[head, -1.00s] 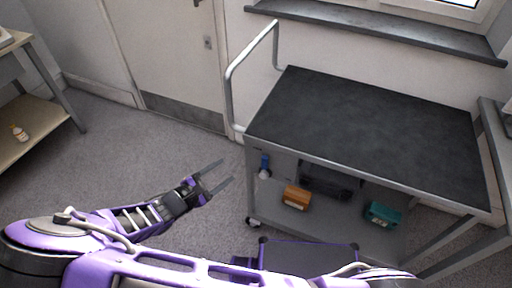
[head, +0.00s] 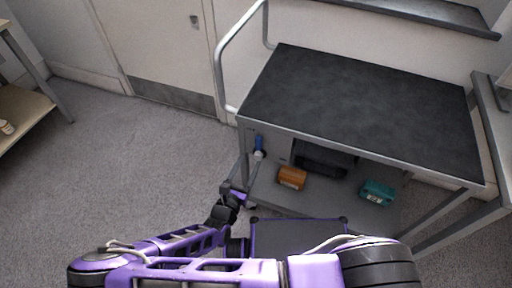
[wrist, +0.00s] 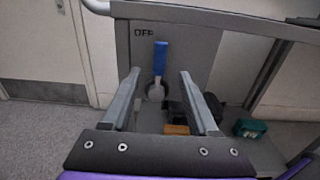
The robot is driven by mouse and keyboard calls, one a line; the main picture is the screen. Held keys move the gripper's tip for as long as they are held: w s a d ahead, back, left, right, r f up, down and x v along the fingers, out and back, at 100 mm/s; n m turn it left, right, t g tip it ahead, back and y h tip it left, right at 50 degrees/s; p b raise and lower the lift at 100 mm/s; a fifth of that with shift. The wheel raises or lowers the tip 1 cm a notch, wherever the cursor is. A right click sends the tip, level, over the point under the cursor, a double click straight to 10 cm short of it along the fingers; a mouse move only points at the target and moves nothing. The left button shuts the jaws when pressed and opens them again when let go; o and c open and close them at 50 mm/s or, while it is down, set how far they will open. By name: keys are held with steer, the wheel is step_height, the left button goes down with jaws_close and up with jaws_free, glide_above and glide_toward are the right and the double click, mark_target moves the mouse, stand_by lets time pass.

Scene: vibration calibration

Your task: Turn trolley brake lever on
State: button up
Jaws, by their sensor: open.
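The trolley (head: 355,98) has a dark top, a grey frame and a lower shelf. Its brake lever (head: 258,143) has a blue handle and hangs on the trolley's left end of the near side. In the wrist view the lever (wrist: 160,57) points up from a pale pivot, on a grey panel with a label that seems to read OFF. My gripper (head: 243,170) is open and empty, just in front of and below the lever. In the wrist view the fingers of my gripper (wrist: 159,76) stand either side of the lever, apart from it. The fingertips are partly hard to make out in the head view.
An orange box (head: 292,178) and a teal box (head: 377,191) sit on the lower shelf with a dark item (head: 322,163) behind. A rail handle (head: 228,55) rises at the trolley's left. A table (head: 497,140) stands close on the right. The floor at left is clear.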

mark_target(257, 144)
steer(key=x, duration=0.8)
steer(key=shift+b, duration=0.3)
steer(key=shift+c, duration=0.3)
jaws_close()
stand_by(0.7)
